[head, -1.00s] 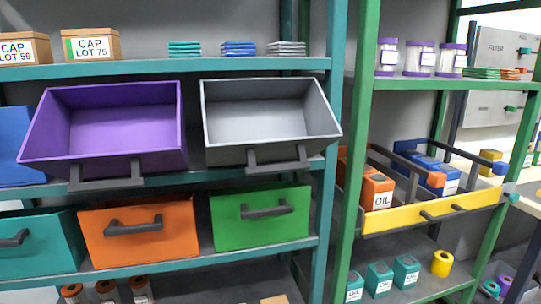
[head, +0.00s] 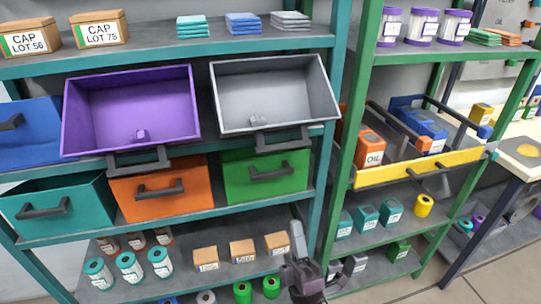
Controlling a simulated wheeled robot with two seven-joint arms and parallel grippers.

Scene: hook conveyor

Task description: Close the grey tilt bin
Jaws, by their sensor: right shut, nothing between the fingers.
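The grey tilt bin (head: 275,88) is tilted out and open on the middle shelf of the teal rack. Its dark handle (head: 282,140) is on the lower front. A small grey item lies inside near its front wall. My right gripper (head: 297,228) is at the bottom centre, pointing up, shut and empty. In the picture it is well below the grey bin, in front of the lower shelf. My left gripper is not in view.
The purple bin (head: 130,95) to the left is also tilted open. The green (head: 265,185), orange (head: 160,200), teal and blue bins are around it. The green rack (head: 340,190) with a yellow-fronted tray (head: 415,168) stands to the right.

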